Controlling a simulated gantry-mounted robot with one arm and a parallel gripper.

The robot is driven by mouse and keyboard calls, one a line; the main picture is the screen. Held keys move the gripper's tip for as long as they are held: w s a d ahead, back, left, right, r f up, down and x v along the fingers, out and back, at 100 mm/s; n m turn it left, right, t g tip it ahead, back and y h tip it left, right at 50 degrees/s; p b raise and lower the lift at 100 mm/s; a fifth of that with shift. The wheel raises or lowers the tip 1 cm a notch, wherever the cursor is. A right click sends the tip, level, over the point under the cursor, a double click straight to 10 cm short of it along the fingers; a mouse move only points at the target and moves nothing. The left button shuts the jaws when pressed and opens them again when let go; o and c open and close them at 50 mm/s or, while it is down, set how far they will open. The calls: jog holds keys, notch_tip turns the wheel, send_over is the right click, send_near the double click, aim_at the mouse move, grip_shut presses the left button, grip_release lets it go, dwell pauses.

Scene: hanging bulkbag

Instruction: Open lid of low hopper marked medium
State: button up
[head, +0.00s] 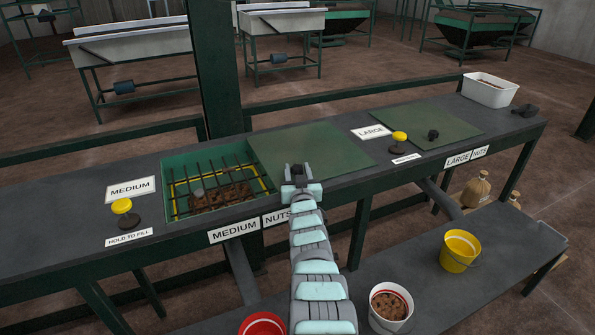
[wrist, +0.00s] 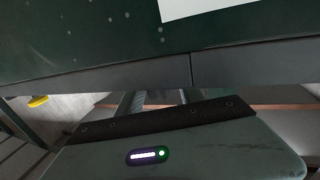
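The medium hopper (head: 177,183) is a green box set in the bench at centre left. Its top is open, showing a dark bar grille with brown nuts below. A flat green lid (head: 310,145) lies to the right of the opening, leaving the grille uncovered. My gripper (head: 301,171) is at the front edge of this lid; I cannot tell whether it touches. No knob shows on this lid; my gripper may hide it. In the wrist view, the gripper's body fills the bottom, and its fingers are not clear. A dark green surface (wrist: 90,35) fills the top.
A MEDIUM sign (head: 131,188) and yellow button (head: 121,205) stand left of the opening. The large hopper's lid (head: 455,125), with a black knob (head: 433,135), lies right. A white tub (head: 489,90) stands far right. Red, white and yellow buckets (head: 459,251) stand on the lower shelf.

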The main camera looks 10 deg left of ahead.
jog(key=shift+o, duration=1.1)
jog(key=shift+s+r+p, duration=0.1)
jog(key=shift+p, duration=0.25)
jog(key=shift+s+d+r+p, duration=0.1)
jog(key=shift+s+d+p, duration=0.25)
jog(key=shift+p, duration=0.7)
jog(key=p+v, duration=0.6)
jog(key=v, duration=0.3)
jog(key=shift+s, duration=0.4)
jog(key=shift+a, duration=0.1)
